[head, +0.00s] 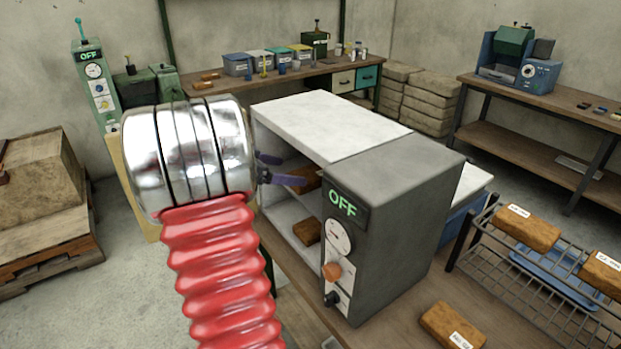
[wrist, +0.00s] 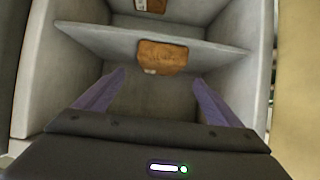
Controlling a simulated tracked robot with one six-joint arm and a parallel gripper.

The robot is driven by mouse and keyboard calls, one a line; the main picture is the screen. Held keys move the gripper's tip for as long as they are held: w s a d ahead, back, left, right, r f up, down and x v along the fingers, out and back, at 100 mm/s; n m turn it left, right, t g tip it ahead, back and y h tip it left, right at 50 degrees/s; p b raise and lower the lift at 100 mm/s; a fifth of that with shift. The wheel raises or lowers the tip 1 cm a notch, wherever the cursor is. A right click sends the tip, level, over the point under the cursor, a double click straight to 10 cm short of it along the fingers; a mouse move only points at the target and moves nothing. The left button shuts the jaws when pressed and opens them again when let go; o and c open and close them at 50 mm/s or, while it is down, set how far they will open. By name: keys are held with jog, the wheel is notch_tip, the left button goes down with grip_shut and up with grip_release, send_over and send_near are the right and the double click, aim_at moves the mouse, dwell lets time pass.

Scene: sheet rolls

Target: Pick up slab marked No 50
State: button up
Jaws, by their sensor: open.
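My gripper (head: 288,170) is open at the mouth of the grey two-level oven (head: 385,190). In the wrist view its two purple fingers (wrist: 158,77) point into the oven and are apart, with nothing between them. A brown slab (wrist: 162,57) lies ahead of the fingertips by a shelf edge. Another brown slab (wrist: 151,6) with a white label shows at the top of that view. In the head view one slab (head: 306,180) is on the upper level near the fingers, partly hidden, and one slab (head: 307,231) is on the lower level. I cannot read No 50 on any slab.
A wire rack (head: 480,262) at right holds two labelled slabs (head: 528,227) (head: 605,272). Another labelled slab (head: 452,326) lies on the bench in front. The oven's side walls (wrist: 255,55) flank my fingers closely. The oven panel (head: 342,210) reads OFF.

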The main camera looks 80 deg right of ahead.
aim_at(308, 173)
jog(key=shift+x, duration=1.45)
jog(key=shift+x, duration=2.6)
jog(key=shift+s+r, duration=0.1)
jog(key=shift+r, duration=0.05)
jog(key=c, duration=1.5)
jog(key=shift+o, duration=0.2)
jog(key=shift+r, duration=0.15)
